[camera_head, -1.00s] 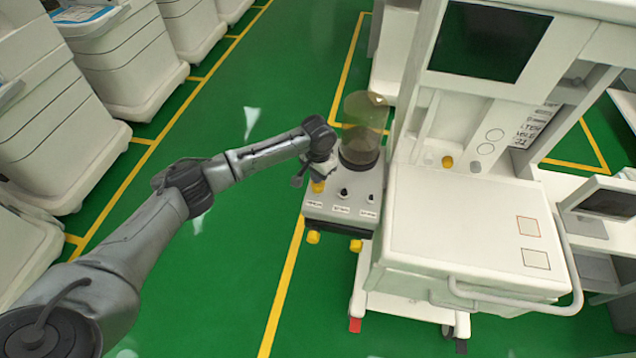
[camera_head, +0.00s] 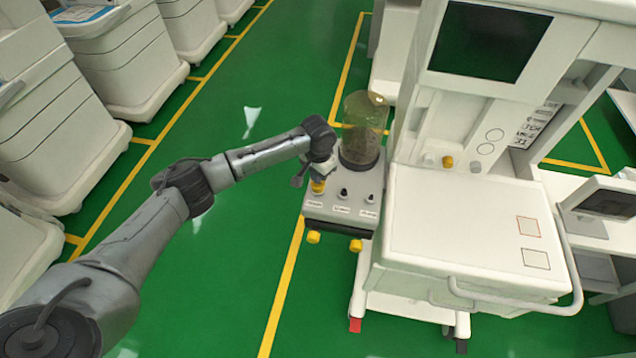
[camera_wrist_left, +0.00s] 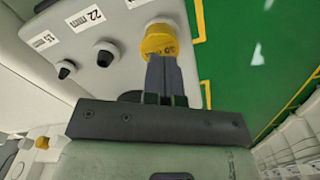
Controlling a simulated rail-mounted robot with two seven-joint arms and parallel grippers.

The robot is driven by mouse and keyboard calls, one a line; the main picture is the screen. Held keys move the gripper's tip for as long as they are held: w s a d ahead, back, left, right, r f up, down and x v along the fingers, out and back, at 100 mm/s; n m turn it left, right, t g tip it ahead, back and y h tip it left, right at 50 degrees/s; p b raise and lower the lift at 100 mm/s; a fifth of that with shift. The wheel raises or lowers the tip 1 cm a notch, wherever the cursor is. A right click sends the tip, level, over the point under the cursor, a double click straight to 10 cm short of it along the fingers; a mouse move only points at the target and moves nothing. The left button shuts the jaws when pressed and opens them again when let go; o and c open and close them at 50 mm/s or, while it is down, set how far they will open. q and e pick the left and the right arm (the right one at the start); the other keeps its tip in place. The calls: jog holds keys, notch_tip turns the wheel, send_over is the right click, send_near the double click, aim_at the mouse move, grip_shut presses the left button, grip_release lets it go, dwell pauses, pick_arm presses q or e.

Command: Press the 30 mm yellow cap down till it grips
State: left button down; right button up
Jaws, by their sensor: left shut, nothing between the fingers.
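The yellow cap (camera_head: 318,186) sits at the left end of the top of the light grey block on the machine's side. It also shows in the left wrist view (camera_wrist_left: 158,38), with a marking on its face that I cannot fully read. My left gripper (camera_wrist_left: 163,60) is shut and empty. Its fingertips are at the cap's edge and seem to touch it. In the head view the left gripper (camera_head: 319,174) is right over the cap and partly hides it. I cannot tell whether the cap is fully seated. My right gripper is not in view.
Two dark conical ports (camera_head: 343,192) stand beside the cap, with labels in front. A clear canister (camera_head: 362,130) rises just behind. Yellow knobs (camera_head: 313,237) hang below the block. The white worktop (camera_head: 470,230) lies to the right; another yellow piece (camera_head: 448,161) is behind it.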

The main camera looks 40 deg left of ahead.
pick_arm(q)
jog(key=shift+f, duration=0.65)
dwell(0.3)
jog(key=shift+f, duration=0.55)
jog(key=shift+r, duration=0.15)
dwell(0.4)
notch_tip(320, 180, up, 2)
jog(key=p, duration=0.3)
jog(key=shift+r, duration=0.2)
notch_tip(320, 180, up, 4)
jog(key=p, duration=0.6)
jog(key=shift+r, duration=0.25)
jog(key=shift+f, duration=0.1)
